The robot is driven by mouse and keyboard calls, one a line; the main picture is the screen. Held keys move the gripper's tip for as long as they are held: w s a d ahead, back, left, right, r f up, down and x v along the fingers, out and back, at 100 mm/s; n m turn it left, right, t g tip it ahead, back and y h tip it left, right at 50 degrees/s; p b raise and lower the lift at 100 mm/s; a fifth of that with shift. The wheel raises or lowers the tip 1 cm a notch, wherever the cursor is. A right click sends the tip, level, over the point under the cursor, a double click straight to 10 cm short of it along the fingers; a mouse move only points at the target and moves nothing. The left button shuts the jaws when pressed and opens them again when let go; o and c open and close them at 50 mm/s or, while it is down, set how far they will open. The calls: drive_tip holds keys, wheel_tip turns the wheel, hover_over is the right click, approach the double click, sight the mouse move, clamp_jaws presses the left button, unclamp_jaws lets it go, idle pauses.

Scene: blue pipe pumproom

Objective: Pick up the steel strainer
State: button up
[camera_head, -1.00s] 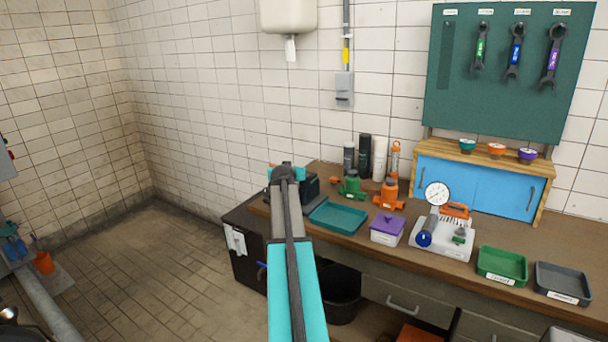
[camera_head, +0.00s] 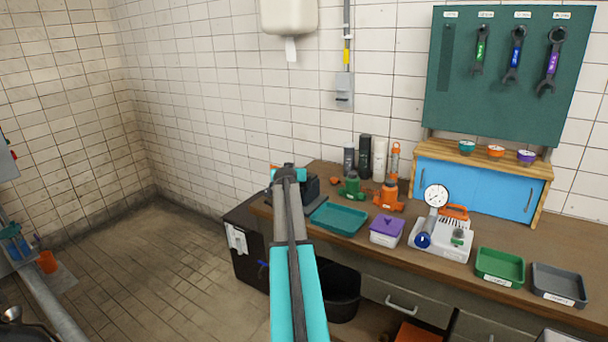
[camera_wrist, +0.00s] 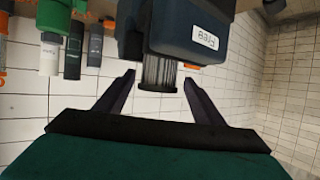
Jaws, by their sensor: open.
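A grey ribbed cylinder that looks like the steel strainer (camera_wrist: 160,62) shows in the wrist view. It sticks out of a dark blue block-like holder (camera_wrist: 184,28) with a white label. My gripper (camera_wrist: 159,78) is open, one finger on each side of the cylinder's free end, with visible gaps between. Whether the cylinder lies fully within finger depth I cannot tell. In the head view my arm reaches to the dark holder (camera_head: 312,188) at the bench's left end. The arm hides the fingers and the strainer there.
The bench (camera_head: 398,245) carries a teal tray (camera_head: 339,218), a purple-lidded box (camera_head: 386,231), green and orange valve-like parts, bottles (camera_head: 365,157) and a gauge device (camera_head: 437,222). Green (camera_head: 499,267) and grey trays (camera_head: 559,284) stand at the right. The floor (camera_head: 150,270) left of the bench is open.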

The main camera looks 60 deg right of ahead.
drive_tip(key=shift+w+d+f, duration=0.1)
drive_tip(key=shift+w+d, duration=0.05)
drive_tip(key=shift+d, duration=0.1)
idle(0.4)
drive_tip(key=c, duration=1.2)
